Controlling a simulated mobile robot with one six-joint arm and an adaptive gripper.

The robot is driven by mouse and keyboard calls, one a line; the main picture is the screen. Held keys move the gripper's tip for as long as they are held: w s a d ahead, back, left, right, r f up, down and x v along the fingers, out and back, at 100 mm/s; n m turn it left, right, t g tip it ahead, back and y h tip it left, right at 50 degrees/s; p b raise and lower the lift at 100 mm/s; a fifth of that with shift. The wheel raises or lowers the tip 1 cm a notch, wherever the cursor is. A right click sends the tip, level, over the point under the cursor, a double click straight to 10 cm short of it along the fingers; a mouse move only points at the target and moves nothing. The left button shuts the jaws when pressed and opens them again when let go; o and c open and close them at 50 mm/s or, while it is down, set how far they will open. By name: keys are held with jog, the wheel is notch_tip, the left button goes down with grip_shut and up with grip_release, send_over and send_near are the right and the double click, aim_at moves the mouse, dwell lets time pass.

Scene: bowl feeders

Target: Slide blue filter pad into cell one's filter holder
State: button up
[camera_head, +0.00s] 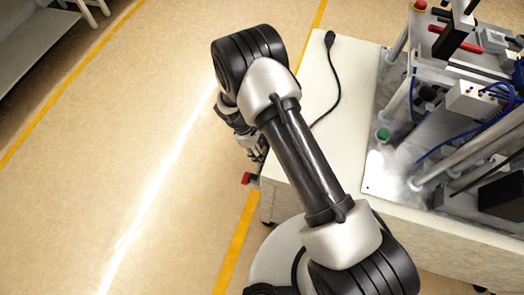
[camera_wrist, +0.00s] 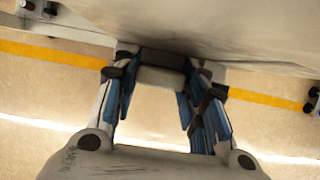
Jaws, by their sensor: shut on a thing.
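My gripper (camera_wrist: 163,72) has its fingers to either side of a pale block-like thing (camera_wrist: 160,79) with a dark upper edge, in the wrist view. I cannot tell what this thing is. Blue strips run along both fingers, and I cannot tell whether any belongs to a blue filter pad. In the head view my gripper (camera_head: 248,138) is beside the left edge of the white table, partly hidden by my arm. I cannot make out the filter holder of cell one.
The white table (camera_head: 318,95) carries a metal machine frame (camera_head: 400,170) with posts and blue hoses at the right. A black cable (camera_head: 334,85) lies on the table. A small red part (camera_head: 248,178) sits by its left edge. Open floor (camera_head: 130,130) lies to the left.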

jog(key=shift+f, duration=1.65)
jog(key=shift+s+f, duration=0.1)
jog(key=shift+f, duration=0.15)
jog(key=shift+a+x, duration=0.15)
jog(key=shift+x, duration=0.5)
jog(key=shift+a+x, duration=0.15)
jog(key=shift+x, duration=0.5)
jog(key=shift+f, duration=0.2)
jog(key=o, duration=1.2)
jog(key=shift+c, duration=0.2)
jog(key=v, duration=1.2)
jog(key=shift+w+a+r, duration=0.25)
jog(key=shift+r, duration=0.05)
